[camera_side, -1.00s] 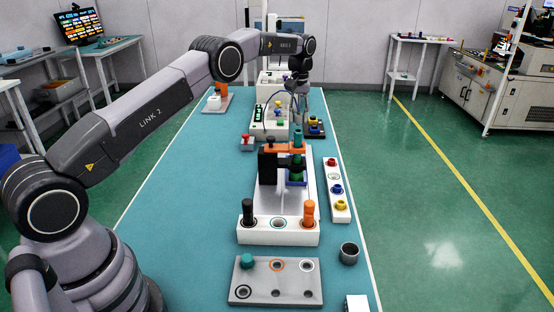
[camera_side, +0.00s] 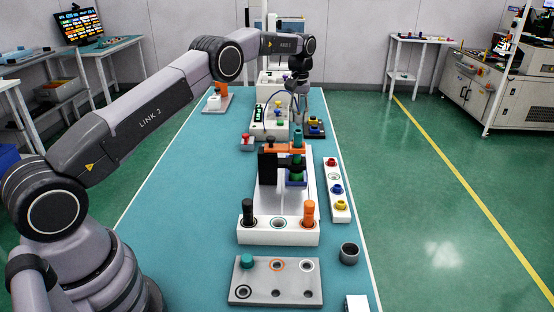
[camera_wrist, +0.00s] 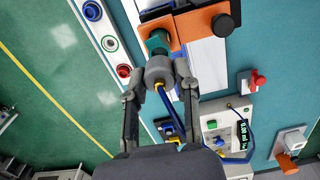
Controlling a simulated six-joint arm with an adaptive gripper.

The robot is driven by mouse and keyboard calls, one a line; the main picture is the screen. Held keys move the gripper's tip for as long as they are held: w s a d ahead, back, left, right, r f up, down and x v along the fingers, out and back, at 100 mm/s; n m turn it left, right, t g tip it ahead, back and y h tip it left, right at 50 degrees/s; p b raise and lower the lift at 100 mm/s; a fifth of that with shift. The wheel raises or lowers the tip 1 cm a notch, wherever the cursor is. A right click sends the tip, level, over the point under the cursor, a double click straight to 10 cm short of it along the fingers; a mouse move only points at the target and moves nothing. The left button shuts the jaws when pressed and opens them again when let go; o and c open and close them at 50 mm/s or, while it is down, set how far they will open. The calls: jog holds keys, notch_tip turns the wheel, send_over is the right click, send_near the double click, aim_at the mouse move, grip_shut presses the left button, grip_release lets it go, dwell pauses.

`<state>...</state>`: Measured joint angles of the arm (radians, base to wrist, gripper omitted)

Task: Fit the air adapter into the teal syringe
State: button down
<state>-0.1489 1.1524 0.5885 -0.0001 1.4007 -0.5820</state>
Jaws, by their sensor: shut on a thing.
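The teal syringe (camera_wrist: 157,43) is held in an orange clamp (camera_wrist: 198,27) in the wrist view. In the side view the teal syringe (camera_side: 298,136) stands upright at the orange clamp (camera_side: 285,149). My gripper (camera_wrist: 160,88) is shut on the grey round air adapter (camera_wrist: 159,69), with one finger on each side. In the side view my gripper (camera_side: 299,100) is small and dark behind the syringe.
A white strip with coloured ring parts (camera_side: 339,190) lies right of the fixture. A white dispenser box with a display (camera_wrist: 229,126) stands beside my gripper in the wrist view. A red button box (camera_side: 247,142) is near it. The grey holed plate (camera_side: 275,294) is in front.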

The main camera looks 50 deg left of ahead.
jog(key=shift+f, duration=0.25)
jog(key=shift+f, duration=0.45)
jog(key=shift+f, duration=0.7)
dwell(1.1)
jog(key=shift+c, duration=1.7)
grip_release()
jog(key=shift+r, duration=3.5)
